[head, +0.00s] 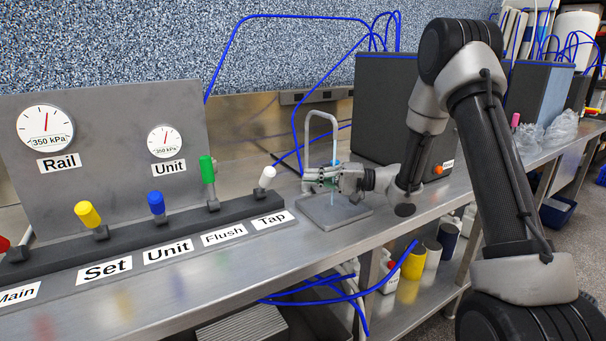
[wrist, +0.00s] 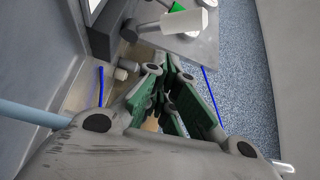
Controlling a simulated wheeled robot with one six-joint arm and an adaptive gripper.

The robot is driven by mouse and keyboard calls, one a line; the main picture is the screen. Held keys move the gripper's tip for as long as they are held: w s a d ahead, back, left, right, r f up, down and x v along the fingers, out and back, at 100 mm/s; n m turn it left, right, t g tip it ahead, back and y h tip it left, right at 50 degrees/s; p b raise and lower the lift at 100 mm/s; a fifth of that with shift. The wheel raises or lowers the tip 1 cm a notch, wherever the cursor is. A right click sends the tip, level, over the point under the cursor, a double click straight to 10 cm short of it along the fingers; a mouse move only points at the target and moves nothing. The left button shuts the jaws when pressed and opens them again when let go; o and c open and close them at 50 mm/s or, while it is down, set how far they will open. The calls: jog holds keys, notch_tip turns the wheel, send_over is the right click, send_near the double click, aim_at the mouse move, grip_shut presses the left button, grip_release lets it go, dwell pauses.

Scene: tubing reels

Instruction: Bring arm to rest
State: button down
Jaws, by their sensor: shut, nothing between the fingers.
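My gripper (head: 310,180) is at the middle of the head view, over the bench, its fingers pointing left toward the white Tap lever (head: 266,177). A small gap shows between the fingertips and that lever. In the wrist view the green-padded fingers of my gripper (wrist: 170,65) are together with nothing held. The white lever (wrist: 182,22) shows past the fingertips, with the green lever (wrist: 177,7) behind it. My arm reaches in from the right, bent at the elbow.
A grey hooked spout (head: 322,115) stands beside my gripper above a grey tray (head: 322,214); a thin pale-blue vertical line is there. Green (head: 207,170), blue (head: 156,203) and yellow (head: 88,214) levers line the panel (head: 110,120). A dark box (head: 382,105) stands behind my wrist.

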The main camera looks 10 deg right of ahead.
jog(key=w+d+r+n+t+h, duration=0.1)
jog(key=w+d+r+t+h, duration=0.55)
jog(key=d+r+h, duration=0.3)
jog(key=s+d+r+m+t+h, duration=0.1)
jog(key=s+d+r+h, duration=0.4)
jog(key=s+d+h, duration=0.6)
jog(key=s+d+g, duration=0.3)
jog(key=s+d, duration=0.3)
jog(key=s, duration=0.5)
jog(key=s+a+f+g+y, duration=0.1)
jog(key=s+f+g, duration=0.1)
jog(key=s, duration=0.7)
jog(key=s+a+f+n+g+y, duration=0.1)
jog(key=s+a+f+g, duration=0.1)
jog(key=s, duration=0.8)
jog(key=shift+s+a+f, duration=0.2)
jog(key=shift+s+f, duration=0.05)
jog(key=shift+f, duration=0.35)
